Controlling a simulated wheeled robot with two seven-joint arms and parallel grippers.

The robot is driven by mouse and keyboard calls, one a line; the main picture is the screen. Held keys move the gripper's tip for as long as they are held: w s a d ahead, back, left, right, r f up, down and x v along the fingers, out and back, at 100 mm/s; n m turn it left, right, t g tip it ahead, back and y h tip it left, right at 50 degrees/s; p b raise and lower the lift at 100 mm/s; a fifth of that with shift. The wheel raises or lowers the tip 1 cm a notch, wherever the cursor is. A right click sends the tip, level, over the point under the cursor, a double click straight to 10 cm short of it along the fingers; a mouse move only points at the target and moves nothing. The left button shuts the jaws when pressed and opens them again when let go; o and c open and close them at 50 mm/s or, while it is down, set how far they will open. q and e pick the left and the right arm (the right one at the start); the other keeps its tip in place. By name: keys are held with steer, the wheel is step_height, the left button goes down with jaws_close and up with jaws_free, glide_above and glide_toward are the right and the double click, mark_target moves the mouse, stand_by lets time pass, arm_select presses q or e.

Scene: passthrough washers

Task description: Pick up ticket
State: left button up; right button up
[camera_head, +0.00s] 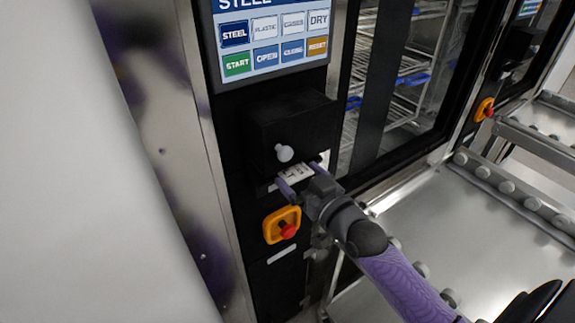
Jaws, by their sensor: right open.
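The ticket (293,172) is a small white slip with dark print. It sticks out below a black printer box (290,125) on the washer's black front panel. My right gripper (307,172) is open, with one purple fingertip left of the ticket and the other to its right. The fingers look level with the ticket, but I cannot tell whether they touch it. My left gripper is not in view.
A touch screen (268,40) with coloured buttons is above the printer. A red emergency button on an orange plate (282,225) sits just below my gripper. A glass washer door (405,75) and a steel roller table (470,220) are to the right.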

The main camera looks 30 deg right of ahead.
steer(key=shift+s, duration=0.1)
steer(key=c, duration=0.7)
steer(key=shift+c, duration=1.1)
steer(key=shift+r, duration=0.15)
